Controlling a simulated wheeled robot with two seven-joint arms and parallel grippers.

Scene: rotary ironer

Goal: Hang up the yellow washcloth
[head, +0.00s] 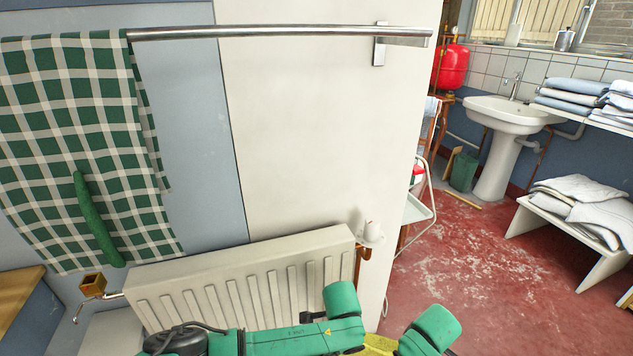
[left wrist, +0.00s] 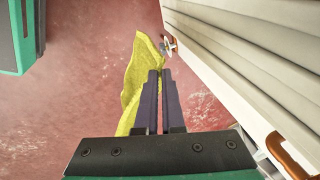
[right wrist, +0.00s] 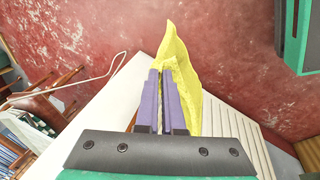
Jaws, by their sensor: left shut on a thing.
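The yellow washcloth (left wrist: 132,92) hangs from my left gripper (left wrist: 160,74), whose fingers are shut on it. In the right wrist view the washcloth (right wrist: 187,85) runs past the tips of my right gripper (right wrist: 161,72), whose fingers are close together on it. In the head view only a sliver of the washcloth (head: 380,344) shows at the bottom edge, between green parts of my arms; the fingers are hidden there. The metal rail (head: 280,32) runs across the top, well above the washcloth. A green and white checked towel (head: 85,150) hangs over its left end.
A white radiator (head: 245,285) stands on the wall below the rail, close to my arms. The rail's middle and right part are bare. A green cucumber-like object (head: 97,220) is in front of the towel. A sink (head: 510,115) and folded linen (head: 575,200) are at the right.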

